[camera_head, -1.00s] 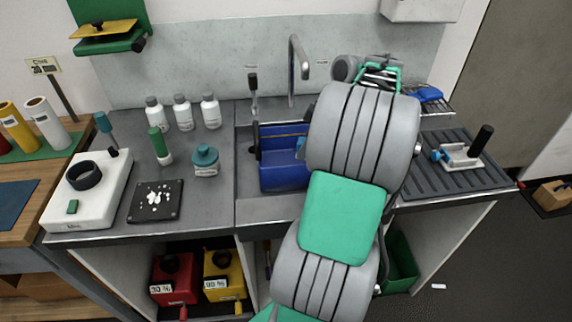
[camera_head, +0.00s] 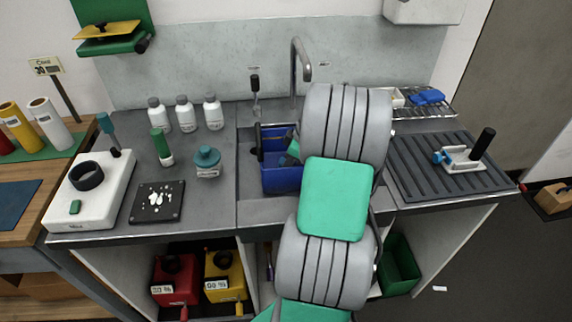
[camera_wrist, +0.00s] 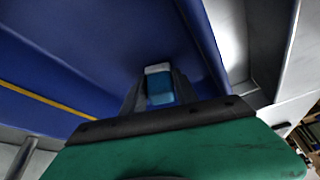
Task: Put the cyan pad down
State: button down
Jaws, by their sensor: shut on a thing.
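The cyan pad (camera_wrist: 160,90) shows in the wrist view as a small blue-cyan block with a pale top edge. My gripper (camera_wrist: 157,82) is shut on it, its dark fingers on either side. Behind it are the blue walls of the blue tub (camera_head: 282,180), with a yellow line along one of them. I cannot tell whether the pad touches the tub.
A tap (camera_head: 298,72) stands behind the sink. A ribbed drainboard (camera_head: 425,178) to the right holds a white tool with a black handle (camera_head: 482,144). A wire rack (camera_head: 441,110) holds a blue item (camera_head: 427,96). Bottles (camera_head: 185,114) and a scale (camera_head: 92,190) stand left.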

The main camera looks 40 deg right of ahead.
jog(key=c, duration=0.9)
grip_release()
jog(key=shift+c, duration=0.2)
jog(key=p+v, duration=0.1)
jog(key=v, duration=1.1)
